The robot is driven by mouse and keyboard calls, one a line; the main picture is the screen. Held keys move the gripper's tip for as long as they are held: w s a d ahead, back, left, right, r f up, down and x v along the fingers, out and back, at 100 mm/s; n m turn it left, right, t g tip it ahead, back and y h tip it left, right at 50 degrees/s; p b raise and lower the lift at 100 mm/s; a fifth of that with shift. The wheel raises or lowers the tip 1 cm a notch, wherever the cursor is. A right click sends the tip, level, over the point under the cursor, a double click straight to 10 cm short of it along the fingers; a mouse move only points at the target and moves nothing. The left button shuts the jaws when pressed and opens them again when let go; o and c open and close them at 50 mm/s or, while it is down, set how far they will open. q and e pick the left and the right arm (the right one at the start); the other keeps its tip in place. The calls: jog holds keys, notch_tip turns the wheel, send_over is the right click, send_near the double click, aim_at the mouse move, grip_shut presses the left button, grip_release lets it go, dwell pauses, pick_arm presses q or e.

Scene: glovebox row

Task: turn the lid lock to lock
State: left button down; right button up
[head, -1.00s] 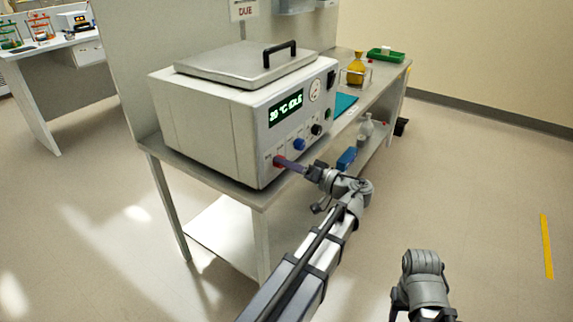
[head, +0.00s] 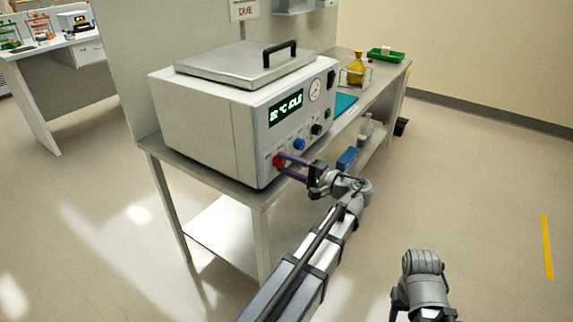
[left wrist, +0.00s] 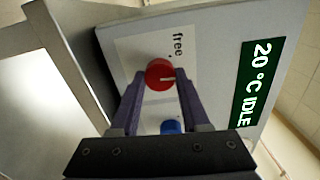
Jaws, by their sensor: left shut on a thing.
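The lid lock is a red knob (head: 278,161) low on the front panel of a white bath unit (head: 205,117), whose metal lid (head: 240,63) is down. My left gripper (head: 281,162) is at the knob, with its two purple fingers spread around it. In the left wrist view the fingers (left wrist: 160,76) press on both sides of the red knob (left wrist: 158,73). Its white mark points right in that picture, beside the word "free" (left wrist: 177,44). The other label is hidden. Of my right arm only a link shows; its gripper is out of view.
A blue knob (head: 299,144) and a black knob (head: 316,129) sit up and right along the panel, under the lit display (head: 286,109). A yellow bottle (head: 355,70) and a green tray (head: 385,55) stand farther along the bench.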

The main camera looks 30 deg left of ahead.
pick_arm(q)
jog(key=m, duration=0.4)
jog(key=shift+m, duration=1.9)
jog(key=shift+f, duration=0.1)
jog(key=shift+c, duration=1.9)
grip_release()
jog(key=d, duration=0.7)
jog(key=shift+s+d, duration=0.35)
jog(key=shift+d, duration=0.05)
